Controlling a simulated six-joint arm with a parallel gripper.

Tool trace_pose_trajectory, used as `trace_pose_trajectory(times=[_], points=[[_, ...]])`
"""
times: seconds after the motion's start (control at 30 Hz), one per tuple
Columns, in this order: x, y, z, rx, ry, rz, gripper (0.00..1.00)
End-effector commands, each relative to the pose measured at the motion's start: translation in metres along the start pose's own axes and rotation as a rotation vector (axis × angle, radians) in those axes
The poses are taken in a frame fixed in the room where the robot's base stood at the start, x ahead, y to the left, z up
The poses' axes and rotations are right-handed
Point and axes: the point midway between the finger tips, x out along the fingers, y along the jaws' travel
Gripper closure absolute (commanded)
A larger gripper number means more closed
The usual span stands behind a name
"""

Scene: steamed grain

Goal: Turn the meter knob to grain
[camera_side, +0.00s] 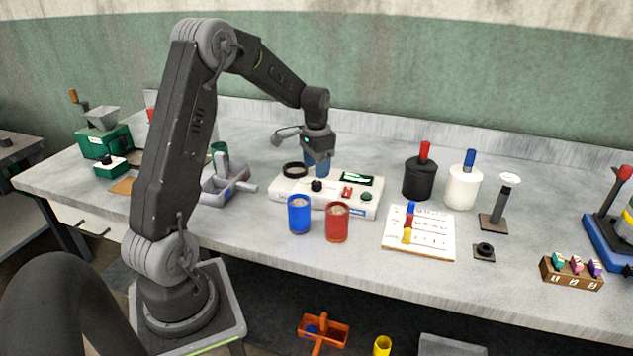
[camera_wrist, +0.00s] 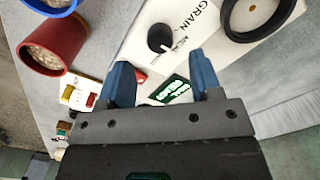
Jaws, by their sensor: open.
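The white meter (camera_side: 285,187) sits mid-bench with a small green-lit display (camera_side: 357,180). Its black knob (camera_side: 317,186) stands on the top face. In the wrist view the knob (camera_wrist: 160,38) is beside the printed word GRAIN; I cannot tell clearly which mark its pointer meets. My gripper (camera_side: 316,167) points down above the back of the meter, close to the knob but apart from it. In the wrist view the two blue fingers (camera_wrist: 162,80) are spread with nothing between them, and the knob lies beyond their tips.
A black ring (camera_side: 295,170) is on the meter's left end. A blue cup (camera_side: 299,216) and a red cup (camera_side: 337,224) with grain stand in front. A chart board (camera_side: 435,240), black jar (camera_side: 419,180) and white jar (camera_side: 462,188) are to the right.

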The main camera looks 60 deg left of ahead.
Motion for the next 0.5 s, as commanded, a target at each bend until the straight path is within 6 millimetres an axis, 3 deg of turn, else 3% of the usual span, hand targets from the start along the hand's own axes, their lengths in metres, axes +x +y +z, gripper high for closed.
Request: trace_pose_trajectory(times=[0.2, 0.5], points=[[0.037, 0.000, 0.000, 0.000, -0.002, 0.001, 0.42], [0.053, 0.000, 0.000, 0.000, 0.000, 0.000, 0.42]])
